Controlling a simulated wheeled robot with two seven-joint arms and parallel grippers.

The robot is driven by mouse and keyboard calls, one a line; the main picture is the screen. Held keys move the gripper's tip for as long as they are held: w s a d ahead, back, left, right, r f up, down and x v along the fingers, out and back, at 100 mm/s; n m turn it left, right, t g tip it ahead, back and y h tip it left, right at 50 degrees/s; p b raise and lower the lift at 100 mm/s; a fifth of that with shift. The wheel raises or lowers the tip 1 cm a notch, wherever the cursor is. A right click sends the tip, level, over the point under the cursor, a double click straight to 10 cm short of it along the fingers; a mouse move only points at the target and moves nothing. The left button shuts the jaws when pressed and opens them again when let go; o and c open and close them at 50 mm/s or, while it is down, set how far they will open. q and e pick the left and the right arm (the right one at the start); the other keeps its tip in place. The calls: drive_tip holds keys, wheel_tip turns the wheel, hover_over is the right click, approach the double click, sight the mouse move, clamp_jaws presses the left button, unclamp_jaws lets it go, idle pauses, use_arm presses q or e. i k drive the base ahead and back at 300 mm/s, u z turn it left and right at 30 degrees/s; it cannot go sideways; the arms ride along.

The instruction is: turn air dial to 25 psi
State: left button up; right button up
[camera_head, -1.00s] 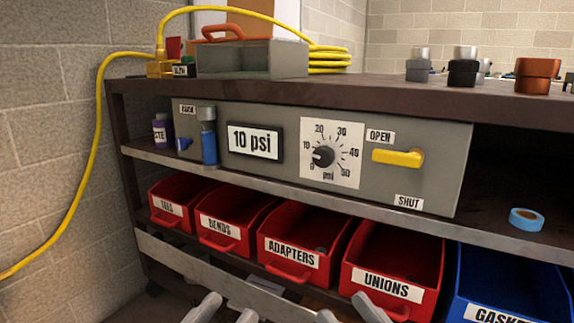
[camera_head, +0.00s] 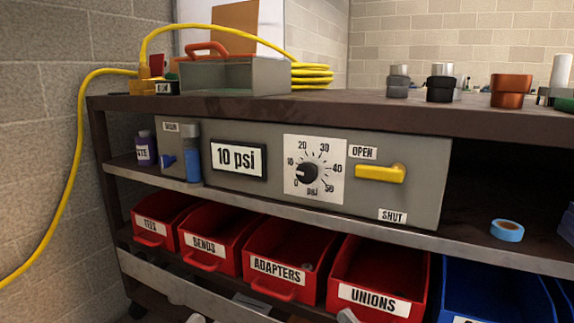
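The air dial (camera_head: 307,174) is a black knob on a white scale plate (camera_head: 330,195) marked 0 to 50 psi. Its pointer faces left, near 10. The display (camera_head: 238,158) left of it reads 10 psi. A yellow lever (camera_head: 378,174) lies horizontal right of the dial, between the OPEN and SHUT labels. Small pale grey pieces, apparently gripper tips, show at the bottom edge, well below the dial. Nothing touches the dial. Finger openings cannot be judged.
The grey panel stands on the cart's middle shelf (camera_head: 465,247). A blue cylinder (camera_head: 193,163) and a purple bottle (camera_head: 145,150) are at its left. Blue tape (camera_head: 507,230) lies at the right. Red bins (camera_head: 375,275) sit below. The space before the dial is clear.

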sight(307, 172)
drive_tip(key=z, duration=2)
drive_tip(key=k, duration=1.2)
drive_tip(key=u, duration=2.05)
drive_tip(key=i, duration=0.5)
